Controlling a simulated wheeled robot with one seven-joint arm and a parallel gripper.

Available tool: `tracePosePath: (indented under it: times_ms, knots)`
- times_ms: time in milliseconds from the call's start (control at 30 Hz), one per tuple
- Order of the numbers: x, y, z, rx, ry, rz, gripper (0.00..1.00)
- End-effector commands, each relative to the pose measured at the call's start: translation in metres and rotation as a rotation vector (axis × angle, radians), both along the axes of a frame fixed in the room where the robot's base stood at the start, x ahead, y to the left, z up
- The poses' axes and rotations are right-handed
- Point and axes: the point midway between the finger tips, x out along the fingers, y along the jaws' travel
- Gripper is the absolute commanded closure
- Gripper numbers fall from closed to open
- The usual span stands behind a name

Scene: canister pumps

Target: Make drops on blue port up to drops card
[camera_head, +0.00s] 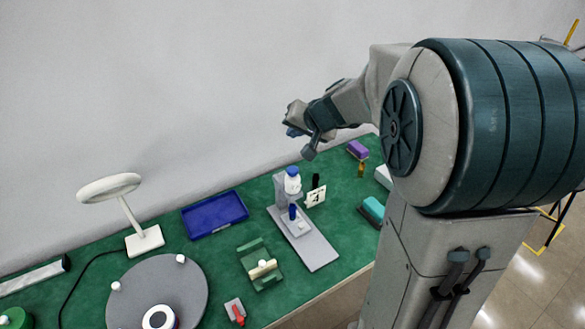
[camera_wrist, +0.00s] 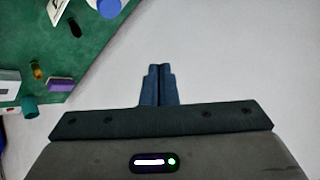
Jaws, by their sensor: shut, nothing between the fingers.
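A white bottle with a blue cap (camera_head: 292,180) stands upright in a grey stand (camera_head: 313,250) on the green table. A small blue part (camera_head: 292,212), perhaps the blue port, shows below the bottle on the stand. A white card reading "4" (camera_head: 316,196) stands just right of the bottle; its edge also shows at the top left of the wrist view (camera_wrist: 57,10). A blue round top (camera_wrist: 109,6), probably the cap, is at the wrist view's top edge. My gripper (camera_wrist: 158,70) is shut and empty; in the head view (camera_head: 292,132) it is raised above and behind the bottle. No drops can be made out.
A blue tray (camera_head: 214,228), a green fixture (camera_head: 260,264) and a grey turntable (camera_head: 190,290) lie to the left, with a white ring lamp (camera_head: 144,240) behind. The wall is close behind.

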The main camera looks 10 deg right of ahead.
Motion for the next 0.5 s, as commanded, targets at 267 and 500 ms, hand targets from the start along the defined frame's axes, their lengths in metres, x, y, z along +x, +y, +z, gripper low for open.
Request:
tracePosePath:
  times_ms: [267,500]
  knots:
    - [0.0,0.0,-0.021,0.0,0.002,0.0,1.0]
    - [-0.001,0.0,-0.056,0.0,0.003,0.0,1.0]
